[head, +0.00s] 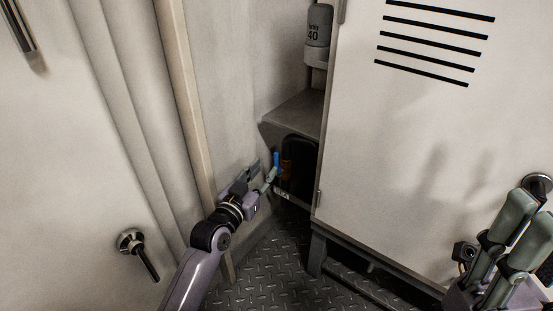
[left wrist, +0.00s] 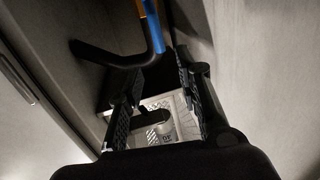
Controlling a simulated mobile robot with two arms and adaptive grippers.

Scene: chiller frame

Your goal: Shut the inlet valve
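My left gripper (head: 268,172) reaches into the dark recess between the wall and the white cabinet. A small upright blue piece (head: 276,162) is beside its fingertips. In the left wrist view the two fingers (left wrist: 160,85) are apart. A blue bar (left wrist: 152,28) with orange next to it rises beyond them, and a dark curved pipe meets it. A dark lever-like piece (left wrist: 152,118) shows between the fingers; I cannot tell if it is the inlet valve's handle or if anything touches it. My right gripper (head: 515,225) is at the lower right, away from the recess; its opening is unclear.
The white cabinet door (head: 415,150) with slots bounds the recess on the right. A grey shelf (head: 295,113) and a grey cylinder (head: 318,28) are above it. A door handle (head: 135,245) sticks out at lower left. The floor is diamond-patterned metal (head: 265,285).

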